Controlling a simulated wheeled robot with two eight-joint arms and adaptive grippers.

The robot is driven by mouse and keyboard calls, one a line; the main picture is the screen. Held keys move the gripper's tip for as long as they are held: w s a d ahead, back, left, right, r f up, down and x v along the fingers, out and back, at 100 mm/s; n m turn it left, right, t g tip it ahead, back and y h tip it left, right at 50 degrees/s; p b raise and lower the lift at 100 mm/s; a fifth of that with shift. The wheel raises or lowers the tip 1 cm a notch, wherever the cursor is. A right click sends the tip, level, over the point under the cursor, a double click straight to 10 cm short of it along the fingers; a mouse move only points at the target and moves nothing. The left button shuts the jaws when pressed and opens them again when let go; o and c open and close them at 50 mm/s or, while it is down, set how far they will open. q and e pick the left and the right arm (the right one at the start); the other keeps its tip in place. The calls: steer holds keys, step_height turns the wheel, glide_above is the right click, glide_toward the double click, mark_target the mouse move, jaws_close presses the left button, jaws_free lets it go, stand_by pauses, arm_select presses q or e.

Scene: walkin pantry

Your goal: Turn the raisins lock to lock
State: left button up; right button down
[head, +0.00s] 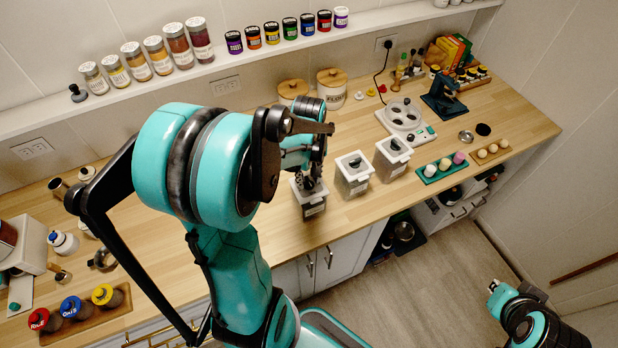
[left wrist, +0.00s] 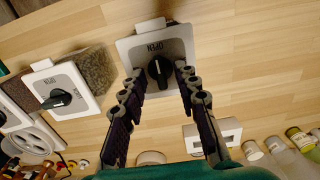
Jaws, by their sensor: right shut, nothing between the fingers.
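Three clear-sided bins with white lids and black knobs stand along the counter; I cannot read which one is the raisins. My left gripper (head: 309,180) is over the leftmost bin (head: 312,205). In the left wrist view, that bin's lid (left wrist: 126,50) reads OPEN and its black knob (left wrist: 159,72) sits between the fingertips of my left gripper (left wrist: 162,73). The fingers are apart, one on each side of the knob; contact is unclear. The knob's pale mark faces the word OPEN. My right gripper (head: 494,287) is shut and empty, over the floor at lower right.
The middle bin (head: 353,182) and right bin (head: 391,163) stand close to the right of the leftmost bin. Two lidded canisters (head: 332,87) stand behind. A white hot plate (head: 405,120) and an egg tray (head: 440,167) are further right. Counter left of the bins is largely clear.

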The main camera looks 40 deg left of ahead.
arm_select(q)
steer(key=shift+f, duration=0.15)
jaws_close()
steer(key=shift+m, duration=0.4)
steer(key=m+b, duration=0.1)
steer(key=m, duration=0.4)
steer(key=shift+m, duration=0.3)
steer(key=m+b, duration=0.1)
steer(key=m, duration=1)
steer(key=shift+m+b, duration=0.3)
steer(key=shift+m, duration=0.1)
